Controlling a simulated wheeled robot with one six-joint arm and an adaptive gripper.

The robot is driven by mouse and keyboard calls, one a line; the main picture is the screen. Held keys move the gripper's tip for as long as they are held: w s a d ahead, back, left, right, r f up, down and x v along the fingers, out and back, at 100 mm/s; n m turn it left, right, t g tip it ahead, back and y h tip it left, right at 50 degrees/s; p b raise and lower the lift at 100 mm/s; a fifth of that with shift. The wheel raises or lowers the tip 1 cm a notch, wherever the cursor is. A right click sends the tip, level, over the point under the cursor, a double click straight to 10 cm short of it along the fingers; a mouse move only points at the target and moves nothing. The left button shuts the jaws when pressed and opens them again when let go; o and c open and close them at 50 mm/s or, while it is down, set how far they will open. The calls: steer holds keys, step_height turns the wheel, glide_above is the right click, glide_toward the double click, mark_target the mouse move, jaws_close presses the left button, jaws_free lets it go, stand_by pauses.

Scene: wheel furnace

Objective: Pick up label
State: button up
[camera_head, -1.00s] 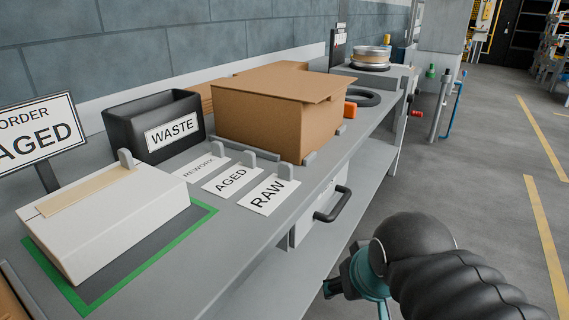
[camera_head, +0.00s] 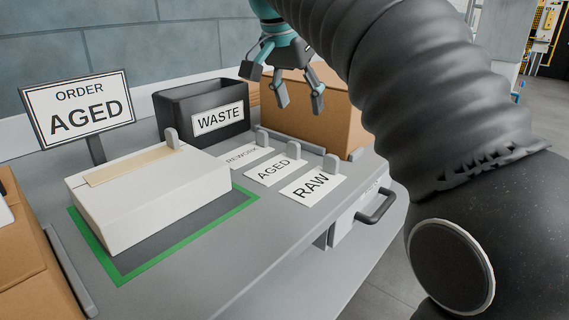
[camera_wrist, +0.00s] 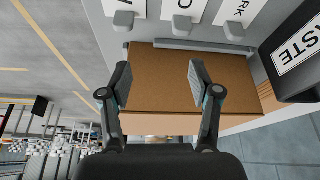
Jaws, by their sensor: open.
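Three white labels lie side by side on the grey bench in the head view: REWORK (camera_head: 243,155), AGED (camera_head: 275,170) and RAW (camera_head: 312,187). Each has a small grey tab standing at its far end. In the wrist view the labels show at the top edge, with RAW (camera_wrist: 122,8), AGED (camera_wrist: 184,9) and REWORK (camera_wrist: 238,10) partly cut off. My gripper (camera_head: 297,103) is open and empty. It hangs above and behind the labels, in front of the brown box (camera_head: 340,117). In the wrist view my gripper (camera_wrist: 157,85) has its fingers spread over that box.
A black WASTE bin (camera_head: 180,116) stands left of the box. A white carton (camera_head: 150,205) with a tan strip sits inside a green-edged area (camera_head: 185,245). An ORDER AGED sign (camera_head: 80,108) stands behind it. A drawer handle (camera_head: 378,207) sticks out at the bench front.

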mark_target(293, 142)
steer(key=w+a+m, duration=0.2)
steer(key=a, duration=0.2)
steer(key=b+x, duration=0.1)
steer(key=x, duration=0.3)
steer(key=b+x, duration=0.2)
steer(key=x, duration=0.2)
steer(key=b+x, duration=0.2)
steer(key=x, duration=0.2)
steer(key=shift+s+d+f, duration=0.15)
steer(key=shift+d+f, duration=0.2)
steer(key=shift+d, duration=0.1)
steer(key=c, duration=0.9)
